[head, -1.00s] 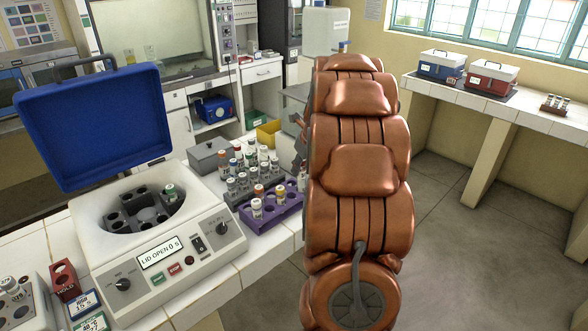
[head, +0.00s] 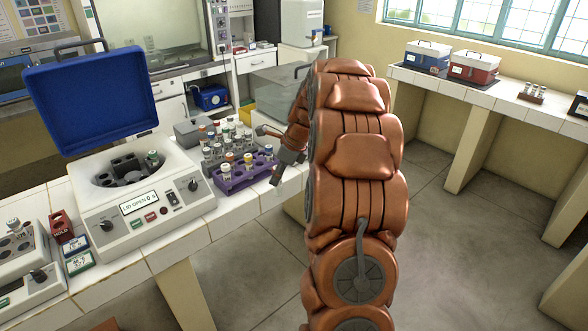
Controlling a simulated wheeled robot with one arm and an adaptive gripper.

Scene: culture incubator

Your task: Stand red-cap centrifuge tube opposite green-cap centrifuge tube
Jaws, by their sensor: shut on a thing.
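The green-cap tube (head: 152,158) stands in a slot at the right rear of the centrifuge rotor (head: 128,165). The blue lid of the centrifuge (head: 90,100) is up, and its display reads "LID OPEN 0 s". My gripper (head: 279,172) is dark grey and seen small beside the right end of the purple rack, partly behind my arm. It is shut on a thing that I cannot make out. I cannot pick out the red-cap centrifuge tube with certainty. Several tubes with orange, yellow, white and green caps stand in the purple rack (head: 233,184) and just behind it.
A red HOLD holder (head: 61,228), two small label cards (head: 78,253) and another grey device (head: 25,265) stand left of the centrifuge. A grey box (head: 187,133) is behind it. A side bench at right holds a blue box (head: 427,57) and a red box (head: 474,66). The floor is clear.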

